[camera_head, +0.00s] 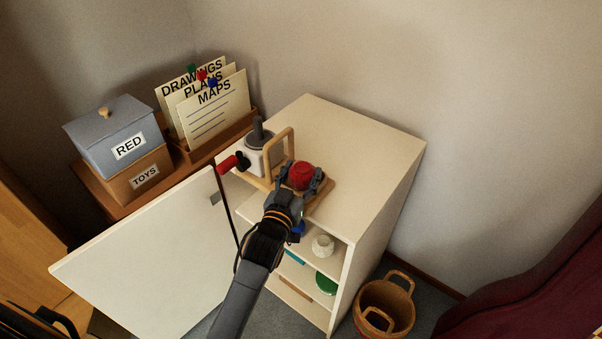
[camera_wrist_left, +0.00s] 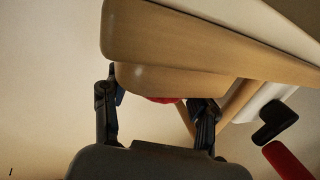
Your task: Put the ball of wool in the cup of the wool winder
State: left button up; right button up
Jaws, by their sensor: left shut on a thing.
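The ball of wool (camera_head: 301,175) is red and sits at the right end of the wool winder's wooden base (camera_head: 319,194) in the head view. My left gripper (camera_head: 301,181) has a finger on either side of it and is shut on it. In the left wrist view, a rounded wooden part (camera_wrist_left: 175,82) hides most of the red ball (camera_wrist_left: 163,99) between the fingers of my left gripper (camera_wrist_left: 155,112). I cannot tell whether the ball rests in the cup. The winder has a white body (camera_head: 257,162) and a red crank handle (camera_head: 228,163).
The winder stands on a white cabinet (camera_head: 370,140) whose door (camera_head: 150,255) is open. A white round item (camera_head: 323,245) and a green one (camera_head: 326,282) are on its shelves. Boxes (camera_head: 115,140) and file cards (camera_head: 210,100) stand left. A basket (camera_head: 387,303) is right.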

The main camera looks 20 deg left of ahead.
pick_arm(q)
jog(key=shift+f, duration=0.15)
jog(key=o, duration=1.2)
jog(key=shift+c, duration=0.2)
jog(key=shift+r, duration=0.2)
jog(key=shift+s+f, duration=0.1)
jog(key=shift+s, duration=0.25)
jog(key=s, duration=1.1)
jog(key=shift+s+a+b, duration=0.15)
jog(key=shift+a+b, duration=0.1)
jog(key=shift+b, duration=0.1)
